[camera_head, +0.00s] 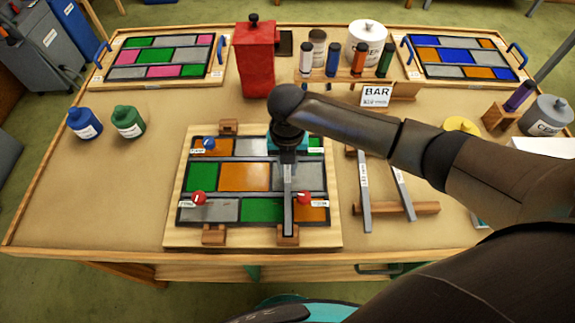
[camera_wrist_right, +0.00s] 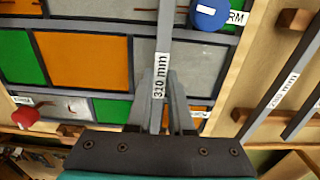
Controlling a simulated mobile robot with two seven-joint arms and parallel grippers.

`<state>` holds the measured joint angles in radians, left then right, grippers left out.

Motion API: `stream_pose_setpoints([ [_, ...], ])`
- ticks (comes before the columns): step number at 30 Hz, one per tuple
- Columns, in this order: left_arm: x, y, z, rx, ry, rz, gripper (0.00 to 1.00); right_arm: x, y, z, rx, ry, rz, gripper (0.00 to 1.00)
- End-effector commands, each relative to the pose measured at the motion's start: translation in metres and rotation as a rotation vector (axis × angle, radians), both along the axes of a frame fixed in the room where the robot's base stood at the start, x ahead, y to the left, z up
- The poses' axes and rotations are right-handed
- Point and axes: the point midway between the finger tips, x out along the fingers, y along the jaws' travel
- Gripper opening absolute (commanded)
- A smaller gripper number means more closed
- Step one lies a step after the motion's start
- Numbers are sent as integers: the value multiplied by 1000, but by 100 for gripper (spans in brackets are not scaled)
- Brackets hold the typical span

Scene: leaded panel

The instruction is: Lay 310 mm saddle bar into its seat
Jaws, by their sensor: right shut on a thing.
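My right gripper (camera_head: 287,155) is shut on the grey saddle bar marked 310 mm (camera_wrist_right: 161,45), which also shows in the head view (camera_head: 288,205). The bar runs front to back over the right part of the leaded panel (camera_head: 244,177). Its near end lies over the front right wooden block (camera_head: 288,240); whether it touches is unclear. My gripper hides the bar's far end and any block behind it. A second pair of blocks, at the back (camera_head: 228,127) and front (camera_head: 213,235), holds no bar. My left gripper is not in view.
Two other grey bars (camera_head: 365,205) (camera_head: 404,190) lie on a wooden rack (camera_head: 425,208) right of the panel. Red knobs (camera_head: 198,198) (camera_head: 304,197) and a blue knob (camera_head: 208,143) stand on the panel. A red canister (camera_head: 255,60) is behind it. The table's left front is clear.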

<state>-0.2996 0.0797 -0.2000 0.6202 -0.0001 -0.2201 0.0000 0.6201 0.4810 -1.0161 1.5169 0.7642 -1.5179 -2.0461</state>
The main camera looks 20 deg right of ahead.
Motion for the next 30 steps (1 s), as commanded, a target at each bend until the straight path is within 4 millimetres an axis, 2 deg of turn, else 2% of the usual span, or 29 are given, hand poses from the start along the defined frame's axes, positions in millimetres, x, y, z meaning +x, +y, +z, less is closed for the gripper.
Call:
stream_pose_setpoints([
  [3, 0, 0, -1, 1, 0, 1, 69, 1, 0, -1, 1, -2, 0, 0],
  [4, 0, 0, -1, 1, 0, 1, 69, 0, 0, -3, 0, 0, 0, 21],
  [12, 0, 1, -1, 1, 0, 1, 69, 0, 0, -2, 0, 0, 0, 50],
  [19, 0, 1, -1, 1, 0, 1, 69, 0, 0, -2, 0, 0, 0, 50],
  [22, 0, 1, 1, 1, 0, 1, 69, 1, 0, 5, 1, -2, 0, 50],
  [26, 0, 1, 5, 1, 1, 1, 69, 2, 0, 25, 2, -6, 0, 50],
  [30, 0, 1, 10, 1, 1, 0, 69, 2, 0, 56, 2, -6, 1, 50],
])
